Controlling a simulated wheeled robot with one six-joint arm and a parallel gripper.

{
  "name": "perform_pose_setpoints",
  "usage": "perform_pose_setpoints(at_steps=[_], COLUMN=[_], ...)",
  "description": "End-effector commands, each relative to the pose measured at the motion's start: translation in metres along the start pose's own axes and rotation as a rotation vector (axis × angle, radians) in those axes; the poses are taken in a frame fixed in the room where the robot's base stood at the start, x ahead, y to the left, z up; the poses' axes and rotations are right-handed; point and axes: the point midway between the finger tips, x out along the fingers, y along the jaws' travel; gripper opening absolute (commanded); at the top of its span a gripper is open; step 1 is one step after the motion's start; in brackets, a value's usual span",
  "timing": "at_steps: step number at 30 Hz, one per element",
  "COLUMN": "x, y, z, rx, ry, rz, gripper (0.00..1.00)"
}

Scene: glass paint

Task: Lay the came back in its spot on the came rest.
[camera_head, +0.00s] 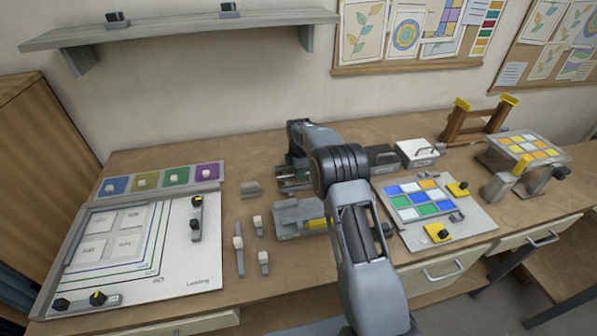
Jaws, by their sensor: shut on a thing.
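My arm rises from the front edge and bends over the back middle of the table. My gripper (294,181) is low near the back of the table, partly hidden by my own arm. It is shut on the came, but the held piece is too small and covered to make out clearly. A grey block-like fixture (290,212) with a yellow part stands just in front of the gripper. I cannot tell for certain whether it is the came rest. Several slim grey strips with pale knobs (239,256) lie left of it.
A white leading board (180,262) with clamps lies at left, with coloured tiles (160,180) behind it. A panel of coloured glass (418,200) on a board lies right of my arm. A white box (415,152), wooden rack (470,124) and tilted stand (525,148) are farther right.

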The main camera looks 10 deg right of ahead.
Motion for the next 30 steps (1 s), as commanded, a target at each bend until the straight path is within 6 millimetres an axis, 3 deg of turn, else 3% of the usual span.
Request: perform_pose_setpoints(at_steps=[1, 2, 11, 20, 30], x=[0.003, 0.002, 0.001, 0.001, -0.016], y=[0.0, 0.0, 0.0, 0.0, 0.0], z=[0.0, 0.0, 0.0, 0.0, 0.0], rx=[0.0, 0.0, 0.0, 0.0, 0.0], ry=[0.0, 0.0, 0.0, 0.0, 0.0], rz=[0.001, 0.001, 0.0, -0.001, 0.001], gripper=[0.0, 0.2, 0.47, 0.47, 0.47])
